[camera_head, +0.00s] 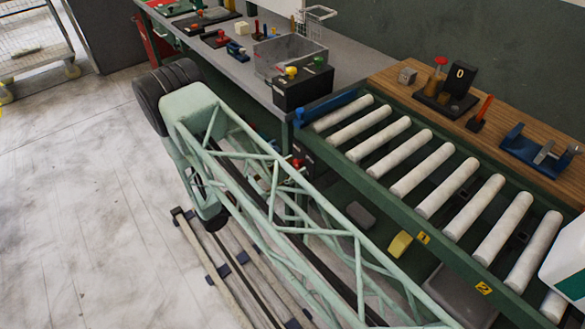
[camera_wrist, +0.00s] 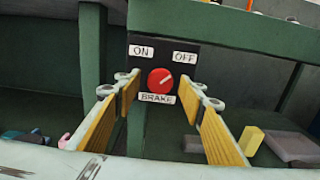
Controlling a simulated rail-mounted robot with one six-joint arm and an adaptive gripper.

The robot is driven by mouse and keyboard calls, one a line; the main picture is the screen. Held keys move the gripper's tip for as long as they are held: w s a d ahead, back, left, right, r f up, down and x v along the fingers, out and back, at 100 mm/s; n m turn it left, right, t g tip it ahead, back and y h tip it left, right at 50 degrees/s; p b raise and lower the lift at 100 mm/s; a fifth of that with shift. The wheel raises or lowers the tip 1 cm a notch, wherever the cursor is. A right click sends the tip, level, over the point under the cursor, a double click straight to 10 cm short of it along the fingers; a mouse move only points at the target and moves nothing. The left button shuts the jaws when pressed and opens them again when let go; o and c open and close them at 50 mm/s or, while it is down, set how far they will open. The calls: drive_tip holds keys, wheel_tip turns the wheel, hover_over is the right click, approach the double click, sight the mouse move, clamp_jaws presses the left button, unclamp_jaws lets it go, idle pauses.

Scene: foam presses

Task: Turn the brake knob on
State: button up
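The brake knob (camera_wrist: 160,80) is a round red dial on a black panel (camera_wrist: 190,78) fixed to a green post. The white labels read ON at upper left, OFF at upper right and BRAKE below. A light mark on the knob points to the upper right, toward OFF. My gripper (camera_wrist: 160,90) is open, with its yellow-padded fingers to the left and right of the knob and a gap on both sides. I cannot tell how far the fingertips are from the panel. In the head view the red knob (camera_head: 297,162) shows small behind my arm's frame; my gripper is hidden there.
A roller conveyor (camera_head: 390,160) runs to the right of the panel. A yellow block (camera_head: 400,244) and a grey block (camera_head: 361,215) lie below it. Open floor lies at left.

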drive_tip(key=shift+c, duration=0.5)
drive_tip(key=c, duration=0.7)
drive_tip(key=shift+c, duration=0.2)
drive_tip(key=shift+n, duration=0.4)
drive_tip(key=n+p, duration=0.1)
drive_tip(key=n, duration=0.2)
drive_tip(key=n+p, duration=0.1)
drive_tip(key=n, duration=0.3)
drive_tip(key=shift+s, duration=0.1)
drive_tip(key=n+p, duration=0.1)
drive_tip(key=n, duration=0.4)
drive_tip(key=shift+d, duration=0.1)
drive_tip(key=n+p, duration=0.1)
drive_tip(key=n, duration=0.4)
drive_tip(key=shift+r, duration=0.1)
